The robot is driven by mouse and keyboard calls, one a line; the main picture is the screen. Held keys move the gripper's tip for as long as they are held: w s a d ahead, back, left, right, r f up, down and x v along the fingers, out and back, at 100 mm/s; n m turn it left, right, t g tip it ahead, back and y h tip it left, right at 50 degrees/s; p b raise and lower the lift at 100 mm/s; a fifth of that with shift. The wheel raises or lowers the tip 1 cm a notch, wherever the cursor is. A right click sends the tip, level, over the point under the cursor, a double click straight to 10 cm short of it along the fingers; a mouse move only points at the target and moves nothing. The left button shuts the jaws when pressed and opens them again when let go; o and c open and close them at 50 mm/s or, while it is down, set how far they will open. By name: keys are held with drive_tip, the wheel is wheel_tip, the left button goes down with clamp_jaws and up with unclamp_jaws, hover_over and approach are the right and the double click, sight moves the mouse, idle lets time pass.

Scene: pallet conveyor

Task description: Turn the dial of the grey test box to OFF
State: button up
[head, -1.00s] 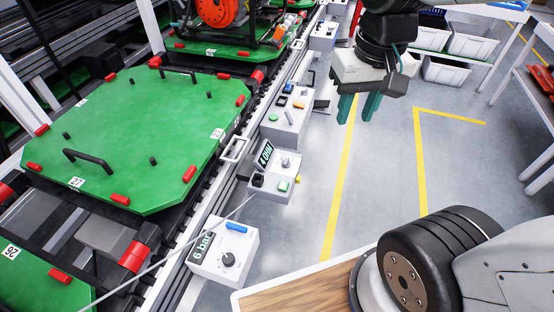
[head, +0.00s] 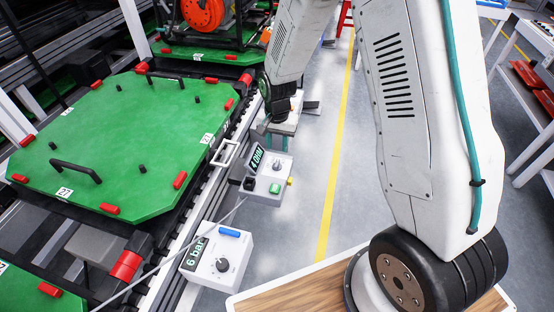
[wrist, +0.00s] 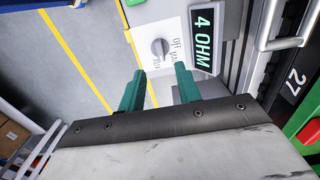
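The grey test box (head: 266,189) with the "4 OHM" display (head: 256,159) is mounted beside the conveyor. Its dial (head: 276,167) sits beside the display. In the wrist view the dial (wrist: 160,47) is a small grey knob on the white face, with OFF and other lettering beside it; its exact setting is too small to tell. The "4 OHM" display (wrist: 203,37) is to its right. My gripper (wrist: 160,84) is open and empty, its two teal fingers pointing toward the dial, apart from it. In the head view my arm partly hides the gripper near the box's far side.
A "6 bar" box (head: 216,254) with a black knob and blue bar stands nearer. Green pallets (head: 125,140) with handles and red corner blocks lie on the conveyor at left. A thin cable crosses in front. Open floor with a yellow line (head: 328,200) is to the right.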

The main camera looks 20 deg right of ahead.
sight(277, 162)
wheel_tip(277, 162, down, 8)
drive_tip(key=shift+r, duration=0.1)
idle(0.4)
clamp_jaws()
